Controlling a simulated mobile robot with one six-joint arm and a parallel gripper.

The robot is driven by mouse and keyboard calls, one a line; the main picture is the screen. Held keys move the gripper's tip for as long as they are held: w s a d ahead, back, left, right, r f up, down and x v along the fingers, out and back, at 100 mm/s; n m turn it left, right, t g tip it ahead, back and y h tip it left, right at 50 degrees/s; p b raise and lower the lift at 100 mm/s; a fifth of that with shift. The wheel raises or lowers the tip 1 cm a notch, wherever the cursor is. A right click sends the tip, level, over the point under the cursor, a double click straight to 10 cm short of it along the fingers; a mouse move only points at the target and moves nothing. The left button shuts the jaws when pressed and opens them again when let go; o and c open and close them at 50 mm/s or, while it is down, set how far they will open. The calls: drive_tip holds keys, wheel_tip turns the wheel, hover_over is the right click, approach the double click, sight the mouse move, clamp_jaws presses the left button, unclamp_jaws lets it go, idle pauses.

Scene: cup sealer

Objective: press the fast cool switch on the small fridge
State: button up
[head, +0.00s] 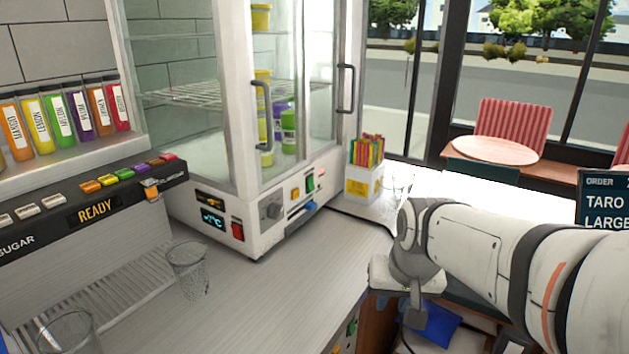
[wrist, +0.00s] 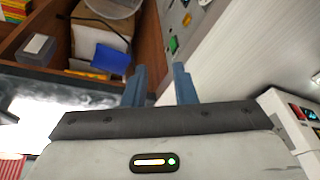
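The small fridge (head: 225,110) is a white glass-door cabinet on the counter in the head view. I cannot read which control is marked fast cool. My gripper (wrist: 159,78) is open and empty in the wrist view, its two blue-grey fingers apart. In the head view my arm's end is right of the fridge, past the counter edge, apart from the panel.
A clear cup (head: 188,270) stands on the counter before the fridge. A straw box (head: 364,183) stands at the fridge's right. A dispenser (head: 95,208) with colored buttons is at left. An open wooden compartment (wrist: 62,45) holds boxes.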

drive_tip(key=w+a+r+p, duration=0.1)
drive_tip(key=w+r, duration=0.1)
drive_tip(key=w, duration=0.4)
drive_tip(key=w+a+r+m+t+p, duration=0.1)
drive_tip(key=w+r+p, duration=0.1)
drive_tip(key=w, duration=0.5)
drive_tip(key=w+a+r+m+y+p, duration=0.1)
drive_tip(key=w+r, duration=0.2)
drive_tip(key=w, duration=0.3)
drive_tip(key=shift+w+a+r+t, duration=0.15)
drive_tip(key=shift+a+r+t, duration=0.2)
drive_tip(key=shift+r+t, duration=0.05)
clamp_jaws()
drive_tip(key=w+a+r+m+p, duration=0.1)
drive_tip(key=w+a, duration=0.1)
drive_tip(key=w, duration=0.5)
drive_tip(key=w+a+m+t+p, duration=0.1)
drive_tip(key=w+p, duration=0.1)
drive_tip(key=w, duration=0.5)
drive_tip(key=shift+w+a+r+m+y, duration=0.25)
drive_tip(key=shift+a+r+m+y, duration=0.05)
drive_tip(key=shift+a+r+y, duration=0.1)
drive_tip(key=shift+f, duration=0.1)
